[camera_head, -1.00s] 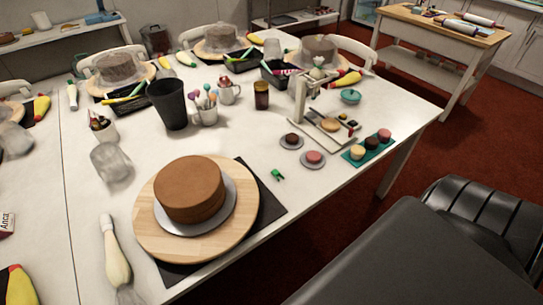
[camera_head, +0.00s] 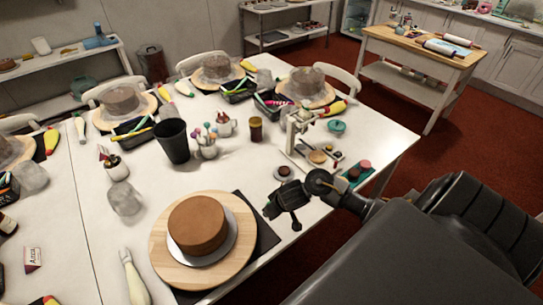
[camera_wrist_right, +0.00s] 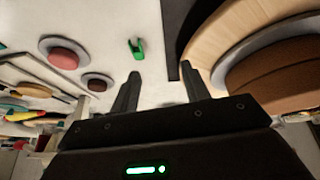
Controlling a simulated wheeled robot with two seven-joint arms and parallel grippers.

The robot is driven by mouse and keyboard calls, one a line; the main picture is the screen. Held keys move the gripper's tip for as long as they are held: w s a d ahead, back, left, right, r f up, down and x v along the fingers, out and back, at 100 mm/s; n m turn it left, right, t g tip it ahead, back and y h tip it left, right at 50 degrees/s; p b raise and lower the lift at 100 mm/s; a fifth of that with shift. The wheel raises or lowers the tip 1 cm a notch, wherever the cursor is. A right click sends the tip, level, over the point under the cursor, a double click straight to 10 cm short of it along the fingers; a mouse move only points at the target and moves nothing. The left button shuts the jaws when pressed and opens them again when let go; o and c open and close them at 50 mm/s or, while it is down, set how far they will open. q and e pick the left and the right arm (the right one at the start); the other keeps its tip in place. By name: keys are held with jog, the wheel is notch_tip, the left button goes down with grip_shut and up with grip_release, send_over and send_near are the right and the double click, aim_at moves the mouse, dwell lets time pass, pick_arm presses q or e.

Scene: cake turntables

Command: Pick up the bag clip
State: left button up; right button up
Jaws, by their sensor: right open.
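The bag clip is a small green piece (camera_wrist_right: 136,48) lying on the white table in the right wrist view. It is hidden behind my right gripper in the head view. My right gripper (camera_head: 282,217) is over the table, just right of the cake turntable. In the right wrist view my right gripper (camera_wrist_right: 162,72) is open, with nothing between its fingers. The clip lies beyond the fingertips, nearly in line with the left finger, apart from both. My left gripper is in neither view.
A brown cake (camera_head: 198,224) stands on a wooden turntable (camera_head: 165,252) over a dark mat (camera_head: 266,236), close to the gripper. Small plates with a pink cake (camera_wrist_right: 63,58) and a dark cake (camera_wrist_right: 97,80) lie left of the clip. The white table is bare around the clip.

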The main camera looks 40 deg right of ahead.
jog(key=shift+m+g, duration=0.5)
jog(key=shift+m, duration=0.1)
jog(key=w+d+f+b, duration=0.1)
jog(key=d+f, duration=0.1)
jog(key=w+d+f+b, duration=0.1)
jog(key=w+d+f, duration=0.1)
jog(key=shift+w+d+f, duration=0.15)
jog(key=shift+w+f, duration=0.05)
jog(key=shift+f, duration=0.1)
jog(key=shift+d+b+x, duration=0.15)
jog(key=shift+b+x, duration=0.15)
jog(key=shift+x, duration=1.05)
jog(key=shift+d+b+x, duration=0.15)
jog(key=shift+b+x, duration=0.1)
jog(key=shift+x, duration=1.15)
jog(key=shift+s, duration=0.2)
jog(key=shift+c, duration=0.5)
jog(key=c, duration=0.8)
jog(key=shift+o, duration=0.2)
jog(key=shift+r, duration=0.1)
